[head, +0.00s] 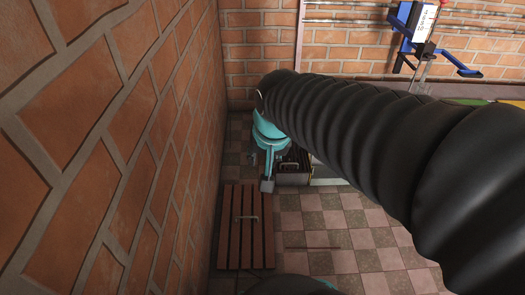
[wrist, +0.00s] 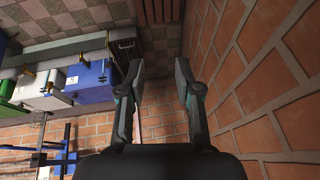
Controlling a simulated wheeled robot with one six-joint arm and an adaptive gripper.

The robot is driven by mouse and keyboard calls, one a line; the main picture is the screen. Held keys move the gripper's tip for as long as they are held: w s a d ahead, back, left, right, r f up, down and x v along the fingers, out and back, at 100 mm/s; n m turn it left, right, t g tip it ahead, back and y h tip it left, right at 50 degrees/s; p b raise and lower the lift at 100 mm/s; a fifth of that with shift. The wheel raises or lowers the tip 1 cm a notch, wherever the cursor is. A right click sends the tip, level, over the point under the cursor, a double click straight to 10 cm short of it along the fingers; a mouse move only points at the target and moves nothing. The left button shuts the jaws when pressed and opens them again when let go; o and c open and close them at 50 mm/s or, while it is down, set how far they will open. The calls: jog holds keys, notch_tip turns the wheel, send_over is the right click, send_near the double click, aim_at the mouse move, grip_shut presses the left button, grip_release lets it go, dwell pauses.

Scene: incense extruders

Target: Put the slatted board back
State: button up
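The slatted board (head: 244,228) is reddish brown, with several parallel slats and a small metal handle. It lies flat beside the left brick wall in the head view; what bears it is hard to tell. Its slats also show at the top edge of the wrist view (wrist: 158,10). My gripper (wrist: 158,66) is open, with nothing between its fingers. In the head view its teal end hangs beyond the board, near a dark box, and my black-sleeved arm hides part of it. The gripper is apart from the board.
The dark box (head: 293,168) with a handle stands on the checkered floor (head: 345,228), just right of my gripper. The brick wall (head: 110,130) rises close on the left. A blue stand (head: 418,38) is at the back right.

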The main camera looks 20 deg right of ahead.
jog(key=s+r+n+t, duration=0.1)
jog(key=s+n, duration=0.3)
jog(key=s, duration=0.5)
jog(key=shift+r, duration=0.45)
jog(key=shift+r+p, duration=0.65)
jog(key=shift+r, duration=0.05)
